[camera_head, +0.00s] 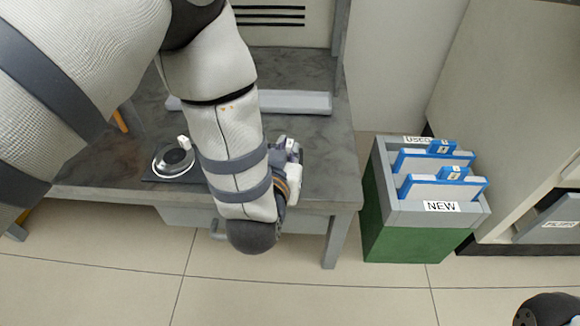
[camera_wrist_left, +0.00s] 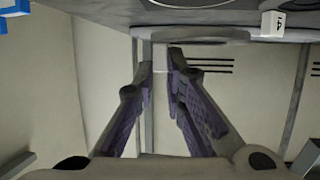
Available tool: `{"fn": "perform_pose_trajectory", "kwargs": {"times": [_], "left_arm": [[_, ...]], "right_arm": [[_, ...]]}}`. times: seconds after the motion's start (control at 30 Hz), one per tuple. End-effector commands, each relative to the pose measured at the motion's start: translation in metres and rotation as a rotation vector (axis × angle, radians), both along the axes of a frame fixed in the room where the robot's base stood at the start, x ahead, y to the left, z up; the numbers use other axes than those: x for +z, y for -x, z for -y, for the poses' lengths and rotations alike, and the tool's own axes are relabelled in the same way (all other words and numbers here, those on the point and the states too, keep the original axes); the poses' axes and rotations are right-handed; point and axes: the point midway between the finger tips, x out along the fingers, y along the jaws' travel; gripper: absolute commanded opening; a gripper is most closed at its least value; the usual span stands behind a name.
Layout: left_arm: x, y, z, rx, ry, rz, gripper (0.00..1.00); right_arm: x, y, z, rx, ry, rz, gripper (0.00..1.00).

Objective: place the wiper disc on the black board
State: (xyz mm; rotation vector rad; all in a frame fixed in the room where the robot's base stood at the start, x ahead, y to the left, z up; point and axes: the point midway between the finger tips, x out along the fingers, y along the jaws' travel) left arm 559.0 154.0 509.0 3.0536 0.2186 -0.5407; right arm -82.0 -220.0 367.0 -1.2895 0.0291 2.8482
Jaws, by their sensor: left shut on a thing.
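The black board (camera_head: 152,178) lies on the table's left part, with a round, silver-rimmed disc shape (camera_head: 160,170) on it; I cannot tell if this is the wiper disc. A small white marked block stands at its upper right, in the wrist view at the top right (camera_wrist_left: 272,22). My left gripper (camera_head: 290,150) is over the table's right part, well right of the board and partly covered by my arm. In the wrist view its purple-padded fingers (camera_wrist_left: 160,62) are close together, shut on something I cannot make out. My right gripper is out of view.
A green bin (camera_head: 400,238) holding blue-edged files stands right of the table (camera_head: 110,165). A long grey bar (camera_head: 300,102) lies at the table's back. In the wrist view a curved outline (camera_wrist_left: 190,4) shows on the tabletop. Floor in front is clear.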

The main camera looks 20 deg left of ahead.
Motion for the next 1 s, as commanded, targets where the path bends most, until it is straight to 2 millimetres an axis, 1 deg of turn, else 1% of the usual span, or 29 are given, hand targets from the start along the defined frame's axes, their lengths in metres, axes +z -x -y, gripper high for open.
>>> {"fn": "perform_pose_trajectory", "kwargs": {"times": [0.1, 0.2, 0.23, 0.43, 0.57, 0.6, 0.67, 0.7, 0.93, 1.0], "left_arm": [[-0.016, -0.008, 0.004, 0.000, 0.000, -0.001, 0.00], [-0.039, -0.007, 0.004, 0.000, 0.000, -0.005, 0.00], [-0.042, -0.007, 0.004, 0.000, 0.000, -0.003, 0.00], [-0.037, -0.007, 0.004, -0.001, 0.001, 0.003, 0.00], [-0.041, -0.007, 0.004, -0.001, 0.001, 0.003, 0.00], [-0.041, -0.007, 0.004, -0.001, 0.001, 0.002, 0.16], [-0.041, -0.007, 0.004, -0.001, 0.001, 0.003, 0.29], [-0.041, -0.007, 0.004, -0.001, 0.001, 0.002, 0.31], [-0.041, -0.007, 0.004, -0.001, 0.001, 0.003, 0.31], [-0.037, -0.007, 0.004, -0.001, 0.001, 0.004, 0.31]], "right_arm": [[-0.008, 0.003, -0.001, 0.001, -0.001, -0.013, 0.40], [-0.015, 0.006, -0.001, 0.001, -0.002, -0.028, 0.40], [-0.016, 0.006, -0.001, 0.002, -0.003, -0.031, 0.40], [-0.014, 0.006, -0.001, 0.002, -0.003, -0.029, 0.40], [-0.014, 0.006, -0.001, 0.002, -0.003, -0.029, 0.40], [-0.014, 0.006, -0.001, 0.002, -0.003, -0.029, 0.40], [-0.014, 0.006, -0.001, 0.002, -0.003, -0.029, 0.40], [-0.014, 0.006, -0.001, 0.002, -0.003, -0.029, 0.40], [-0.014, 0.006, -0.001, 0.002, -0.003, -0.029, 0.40], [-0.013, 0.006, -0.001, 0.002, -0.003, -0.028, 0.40]]}}
